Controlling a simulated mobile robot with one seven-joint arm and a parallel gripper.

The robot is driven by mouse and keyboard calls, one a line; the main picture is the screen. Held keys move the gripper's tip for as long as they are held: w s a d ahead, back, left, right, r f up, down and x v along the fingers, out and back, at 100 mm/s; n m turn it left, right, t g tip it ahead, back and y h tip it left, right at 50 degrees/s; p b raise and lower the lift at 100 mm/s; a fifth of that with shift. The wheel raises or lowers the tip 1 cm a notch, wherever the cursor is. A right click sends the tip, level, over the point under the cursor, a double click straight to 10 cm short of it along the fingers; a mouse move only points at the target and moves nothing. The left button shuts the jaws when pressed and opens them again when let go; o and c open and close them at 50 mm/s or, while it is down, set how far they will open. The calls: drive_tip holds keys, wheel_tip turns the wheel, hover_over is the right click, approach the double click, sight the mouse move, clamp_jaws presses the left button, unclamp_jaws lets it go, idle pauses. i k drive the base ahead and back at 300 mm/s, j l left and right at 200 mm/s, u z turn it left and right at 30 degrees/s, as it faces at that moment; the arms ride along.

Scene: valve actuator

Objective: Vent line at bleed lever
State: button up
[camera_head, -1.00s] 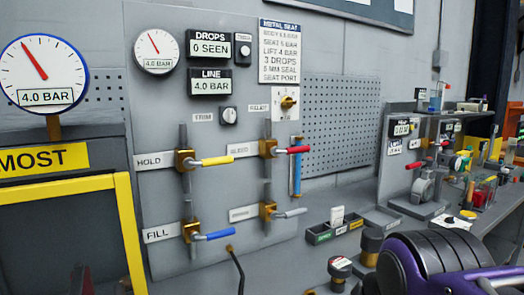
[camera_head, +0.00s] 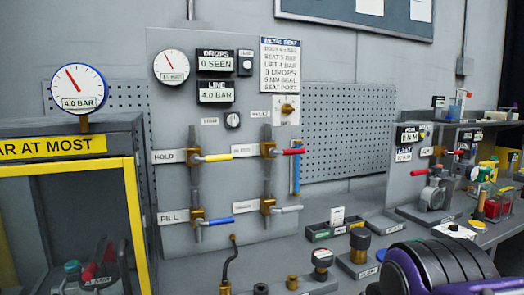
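The valve panel (camera_head: 222,135) stands upright against the wall with two columns of levers. A red lever (camera_head: 291,152) is at the upper right, beside a small label (camera_head: 243,151) too blurred to read surely. A grey lever (camera_head: 286,209) is below it, its label also blurred. A yellow lever (camera_head: 216,157) is by HOLD and a blue lever (camera_head: 217,221) by FILL. All handles point right, roughly level. The LINE display (camera_head: 215,91) reads 4.0 BAR and the DROPS display (camera_head: 215,61) 0 SEEN. My gripper is not in view; a purple and black part of my arm shows at the lower right.
A yellow-framed cabinet (camera_head: 135,215) with a 4.0 BAR gauge (camera_head: 77,89) on top stands at the left. On the bench are a green-ended label tray (camera_head: 333,230), dark-topped fittings (camera_head: 359,243) and, at the right, a test stand (camera_head: 432,190). My arm covers the front right.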

sight(287, 152)
drive_tip(key=l+u, duration=0.2)
drive_tip(key=l, duration=0.55)
drive_tip(key=i+l+u, duration=0.3)
drive_tip(key=l, duration=0.35)
drive_tip(key=i, duration=0.1)
